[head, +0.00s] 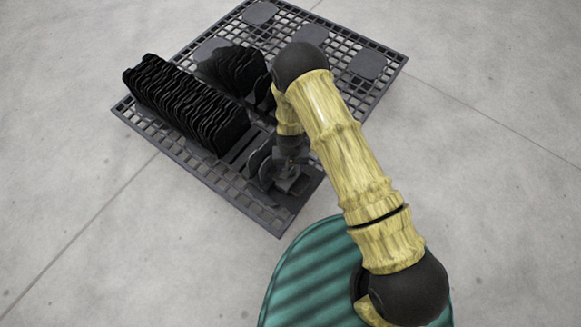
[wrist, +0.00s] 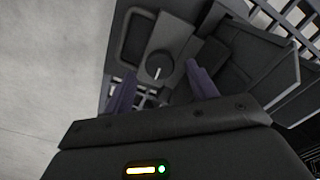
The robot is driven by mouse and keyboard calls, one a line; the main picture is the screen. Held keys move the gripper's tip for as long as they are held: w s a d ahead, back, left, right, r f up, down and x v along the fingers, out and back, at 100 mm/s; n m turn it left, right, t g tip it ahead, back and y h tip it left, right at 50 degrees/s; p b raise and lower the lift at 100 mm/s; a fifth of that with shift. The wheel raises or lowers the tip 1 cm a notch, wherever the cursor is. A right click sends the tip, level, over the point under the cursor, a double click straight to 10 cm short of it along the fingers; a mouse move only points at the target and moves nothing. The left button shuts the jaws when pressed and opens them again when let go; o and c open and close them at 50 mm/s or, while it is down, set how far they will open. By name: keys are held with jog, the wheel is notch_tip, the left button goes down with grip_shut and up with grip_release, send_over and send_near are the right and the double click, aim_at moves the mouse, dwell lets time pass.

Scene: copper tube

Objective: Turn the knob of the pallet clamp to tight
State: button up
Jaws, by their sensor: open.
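The pallet (head: 220,176) is a dark grid lying on the floor. In the wrist view the knob (wrist: 160,66) is a dark round disc with a white pointer line, set on a dark clamp body (wrist: 186,28). My gripper (wrist: 158,88) is open, with one finger to the left of the knob and one to the right. The fingertips look a little short of the knob, and I see no contact. In the head view my gripper (head: 290,178) is low over the near part of the pallet, and my arm hides the knob there.
Rows of black ribbed pieces (head: 188,103) stand on the pallet left of my gripper, with a second stack (head: 233,68) behind. Flat dark pads (head: 368,64) lie on the far grid. The grey concrete floor (head: 480,160) around the pallet is clear.

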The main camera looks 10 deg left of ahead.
notch_tip(320, 180, up, 15)
jog(key=p, duration=0.4)
jog(key=shift+p, duration=0.35)
